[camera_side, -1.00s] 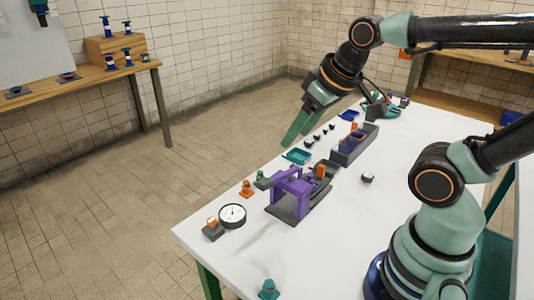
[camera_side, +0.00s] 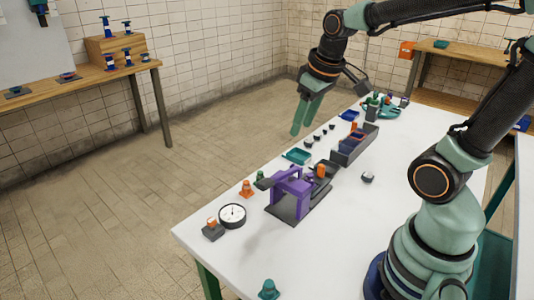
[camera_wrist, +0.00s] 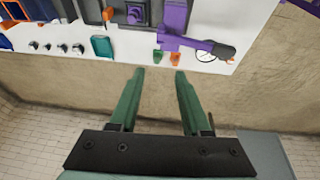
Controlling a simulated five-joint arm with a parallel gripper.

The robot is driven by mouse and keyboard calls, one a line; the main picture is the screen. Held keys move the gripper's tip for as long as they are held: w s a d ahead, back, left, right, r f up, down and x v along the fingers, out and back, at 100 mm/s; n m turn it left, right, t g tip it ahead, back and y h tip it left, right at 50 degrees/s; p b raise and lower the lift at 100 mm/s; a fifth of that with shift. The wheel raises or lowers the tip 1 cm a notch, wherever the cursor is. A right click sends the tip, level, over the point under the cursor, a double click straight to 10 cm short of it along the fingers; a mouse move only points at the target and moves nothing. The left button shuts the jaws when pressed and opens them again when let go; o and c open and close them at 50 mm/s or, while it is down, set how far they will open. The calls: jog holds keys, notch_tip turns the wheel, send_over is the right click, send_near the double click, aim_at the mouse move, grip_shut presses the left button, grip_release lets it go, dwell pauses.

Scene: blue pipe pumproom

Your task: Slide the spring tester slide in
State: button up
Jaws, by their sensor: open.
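The spring tester is most likely the purple device on a dark base (camera_side: 290,192) near the table's left end, with an orange piece (camera_side: 321,171) at its far end. Which part is its slide I cannot tell for sure. In the wrist view its purple frame (camera_wrist: 174,18) and a dark-ended lever (camera_wrist: 222,50) show at the top. My gripper (camera_side: 302,131) is open and empty, with green fingers pointing down. It is above and beyond the table's far edge, clear of the tester.
A white dial gauge (camera_side: 232,215) and orange cone (camera_side: 246,189) stand left of the tester. The near tabletop (camera_side: 340,240) is mostly clear.

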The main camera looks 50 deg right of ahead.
jog(key=w+d+f+g, duration=0.2)
jog(key=d+f, duration=0.2)
jog(key=d, duration=0.4)
jog(key=g, duration=0.2)
send_over(322, 165)
notch_tip(322, 165, down, 5)
jog(key=shift+y, duration=0.3)
notch_tip(322, 165, down, 12)
jog(key=shift+a+r, duration=0.1)
jog(key=shift+a, duration=0.05)
grip_shut()
dwell(0.5)
